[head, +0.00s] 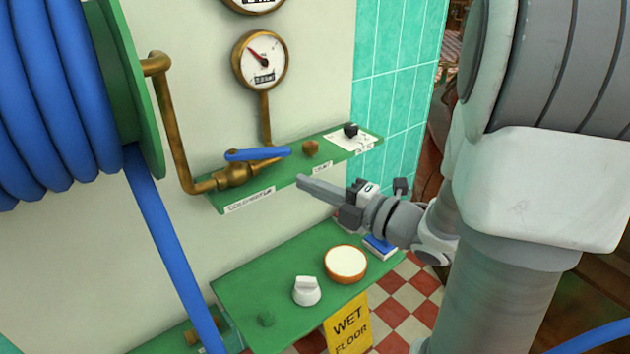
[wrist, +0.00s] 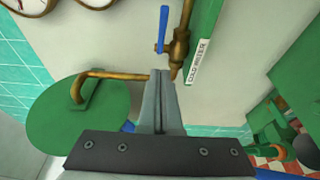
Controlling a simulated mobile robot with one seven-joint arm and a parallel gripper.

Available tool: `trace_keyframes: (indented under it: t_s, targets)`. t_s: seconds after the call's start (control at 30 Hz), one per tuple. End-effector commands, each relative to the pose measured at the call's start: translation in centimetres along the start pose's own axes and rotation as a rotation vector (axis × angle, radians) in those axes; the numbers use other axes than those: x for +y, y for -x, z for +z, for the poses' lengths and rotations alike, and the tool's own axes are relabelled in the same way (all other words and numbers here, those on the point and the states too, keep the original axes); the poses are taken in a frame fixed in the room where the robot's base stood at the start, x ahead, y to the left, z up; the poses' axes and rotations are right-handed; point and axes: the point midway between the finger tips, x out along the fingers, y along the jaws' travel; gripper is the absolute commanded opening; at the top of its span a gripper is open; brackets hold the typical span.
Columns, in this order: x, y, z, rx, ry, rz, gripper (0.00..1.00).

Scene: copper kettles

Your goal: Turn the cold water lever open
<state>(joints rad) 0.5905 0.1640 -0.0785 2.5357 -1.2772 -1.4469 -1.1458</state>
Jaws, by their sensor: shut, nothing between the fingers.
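The blue cold water lever (head: 257,154) sits on a brass valve (head: 236,175) on the wall, above a label reading COLD WATER (head: 250,201). The lever lies roughly along the line of the valve and its pipe. In the wrist view the blue lever (wrist: 163,28) points up, left of the brass valve (wrist: 180,45). My gripper (head: 301,181) is shut and empty, to the right of the valve and slightly below the lever's right end in the head view. In the wrist view its fingertips (wrist: 161,73) appear just below the lever, with no contact visible.
A hose reel with blue hose (head: 60,90) stands at the left, joined to the valve by a bent brass pipe (head: 172,120). A gauge (head: 260,60) hangs above. A lower green shelf (head: 240,290) holds a white knob (head: 306,291) and a round brown-rimmed object (head: 346,263).

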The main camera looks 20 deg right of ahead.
Motion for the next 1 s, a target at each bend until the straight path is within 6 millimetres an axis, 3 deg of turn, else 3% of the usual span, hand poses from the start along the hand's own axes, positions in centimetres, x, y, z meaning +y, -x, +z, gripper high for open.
trace_keyframes:
  t_s: [0.3, 0.6, 1.0]
  targets:
    - [-0.1, -7.0, -0.1, 0.006, -0.001, 0.002, 0.0]
    - [-0.1, -9.1, 2.6, 0.001, -0.002, 0.001, 0.0]
    - [0.0, -9.4, 2.9, 0.001, -0.001, 0.001, 0.0]
